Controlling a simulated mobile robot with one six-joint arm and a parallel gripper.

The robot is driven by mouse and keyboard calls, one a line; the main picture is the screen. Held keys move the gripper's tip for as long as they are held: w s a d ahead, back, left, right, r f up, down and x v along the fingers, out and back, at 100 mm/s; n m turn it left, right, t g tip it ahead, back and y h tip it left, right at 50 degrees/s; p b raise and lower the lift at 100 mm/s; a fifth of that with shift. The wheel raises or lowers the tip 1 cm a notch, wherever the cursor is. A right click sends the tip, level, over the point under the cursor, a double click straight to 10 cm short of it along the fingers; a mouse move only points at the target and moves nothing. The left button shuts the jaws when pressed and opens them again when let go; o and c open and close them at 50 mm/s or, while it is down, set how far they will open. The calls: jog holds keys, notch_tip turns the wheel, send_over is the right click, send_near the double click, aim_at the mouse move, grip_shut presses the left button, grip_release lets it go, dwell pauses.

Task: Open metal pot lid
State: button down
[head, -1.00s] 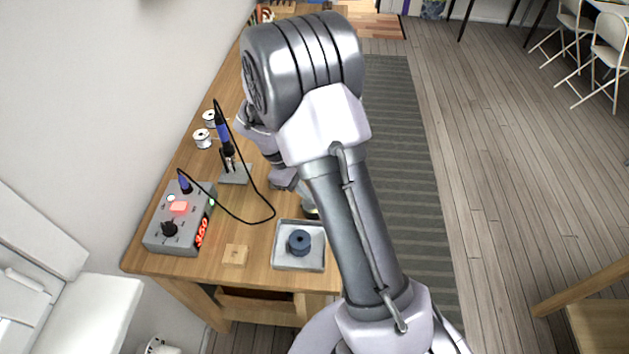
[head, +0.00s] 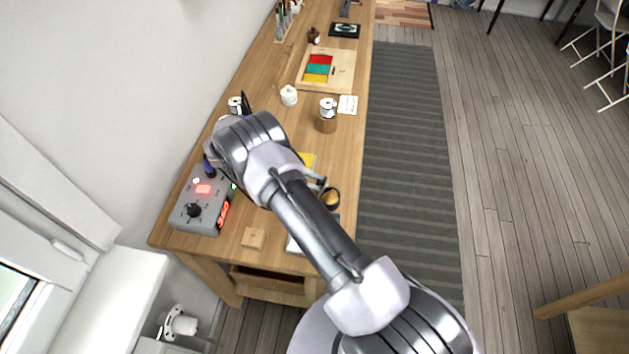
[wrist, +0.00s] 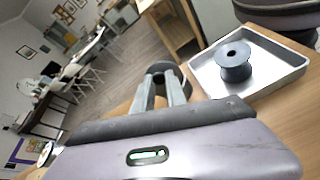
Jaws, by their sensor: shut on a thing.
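My gripper (wrist: 160,88) is shut on a small dark round metal piece that looks like the metal pot lid (wrist: 166,69). In the wrist view my two fingers cover part of it. In the head view a small round thing with a dark rim and golden middle (head: 331,198) shows beside my gripper (head: 320,185), near the bench's right edge. I cannot tell whether it is the lid or the open pot. My arm hides the bench just left of it.
A metal tray (wrist: 287,75) holding a dark spool (wrist: 233,62) lies close to my gripper. A soldering station (head: 200,203) and a small wooden block (head: 253,238) are at the near end. A brown jar (head: 327,123) and white jar (head: 289,95) stand farther back.

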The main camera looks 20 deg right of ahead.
jog(key=shift+a+f+g+h, duration=0.1)
jog(key=shift+a+g+h, duration=0.05)
jog(key=shift+g+h, duration=0.2)
dwell(0.3)
jog(key=c, duration=1.4)
grip_release()
jog(key=shift+o, duration=0.3)
jog(key=shift+w, duration=0.1)
jog(key=s+a+r+p, duration=0.1)
jog(key=s+r+p, duration=0.1)
jog(key=s, duration=0.6)
jog(key=s+a+r+p, duration=0.1)
jog(key=s+r, duration=0.2)
jog(key=s, duration=0.5)
jog(key=shift+p, duration=0.35)
jog(key=shift+a, duration=0.1)
